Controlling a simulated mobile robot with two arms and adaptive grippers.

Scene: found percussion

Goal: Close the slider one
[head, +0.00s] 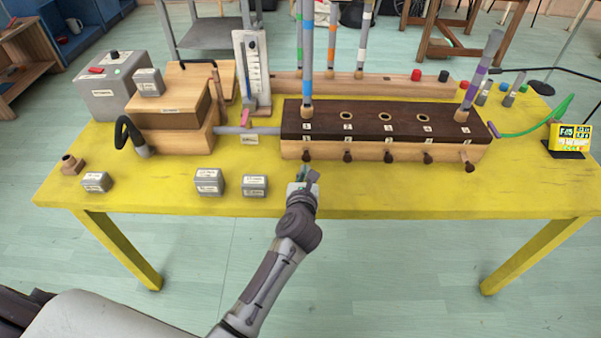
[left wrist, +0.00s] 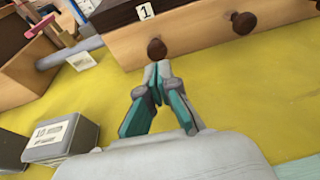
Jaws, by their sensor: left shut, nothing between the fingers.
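Slider one's dark round knob (head: 306,155) is on the front face of the long wooden chest (head: 400,151), under the label 1. It also shows in the left wrist view (left wrist: 157,48), close to the wood; I cannot tell how far it stands out. My left gripper (head: 304,176) is in front of this knob, over the table's front part. In the left wrist view its fingers (left wrist: 156,72) are shut, empty, with the tips right at the knob's near side. I cannot tell whether they touch it. My right gripper is in neither view.
More knobs line the chest front, with knob two (left wrist: 243,22) just to the right. Tubes stand in the chest top. Grey labelled blocks (head: 209,182) sit to the left on the yellow table (head: 400,197). The table front right of the gripper is clear.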

